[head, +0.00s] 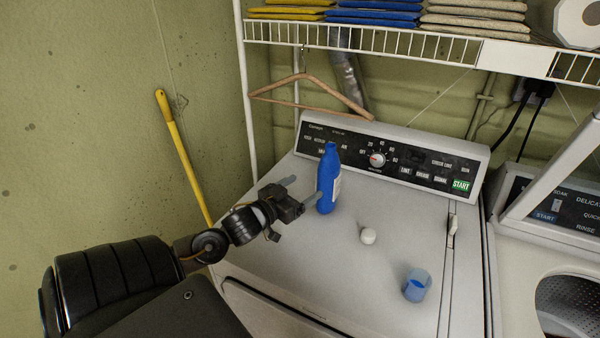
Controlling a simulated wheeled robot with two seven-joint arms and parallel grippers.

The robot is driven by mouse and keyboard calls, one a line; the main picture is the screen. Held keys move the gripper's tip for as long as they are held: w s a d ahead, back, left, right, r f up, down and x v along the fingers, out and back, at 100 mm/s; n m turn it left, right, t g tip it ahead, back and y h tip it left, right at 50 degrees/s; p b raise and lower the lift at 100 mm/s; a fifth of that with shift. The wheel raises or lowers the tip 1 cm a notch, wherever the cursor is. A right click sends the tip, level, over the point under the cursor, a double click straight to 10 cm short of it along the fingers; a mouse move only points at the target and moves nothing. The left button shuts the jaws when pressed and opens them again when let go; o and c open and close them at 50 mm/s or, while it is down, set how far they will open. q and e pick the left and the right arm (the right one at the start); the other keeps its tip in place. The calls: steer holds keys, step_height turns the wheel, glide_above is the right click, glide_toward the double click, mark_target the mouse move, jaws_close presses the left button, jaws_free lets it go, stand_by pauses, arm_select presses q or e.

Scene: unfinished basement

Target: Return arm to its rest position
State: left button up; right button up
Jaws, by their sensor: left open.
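My left arm comes in from the lower left. Its gripper (301,192) is open over the left part of the white dryer top (390,220). A blue bottle (328,180) with a pale label stands upright on the dryer beside the fingertips. One finger overlaps the bottle's lower part in the picture; I cannot tell whether it touches. A small white cap (368,236) lies right of the bottle. A translucent cup with blue contents (416,285) stands nearer the front. My right gripper is not in view.
A wire shelf (400,43) with folded cloths (373,14) hangs above, with a wooden hanger (311,91) below it. A yellow pole (182,155) leans on the left wall. An open washer (560,250) stands at right.

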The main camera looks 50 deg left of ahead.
arm_select(q)
steer(key=shift+s, duration=0.3)
stand_by(0.4)
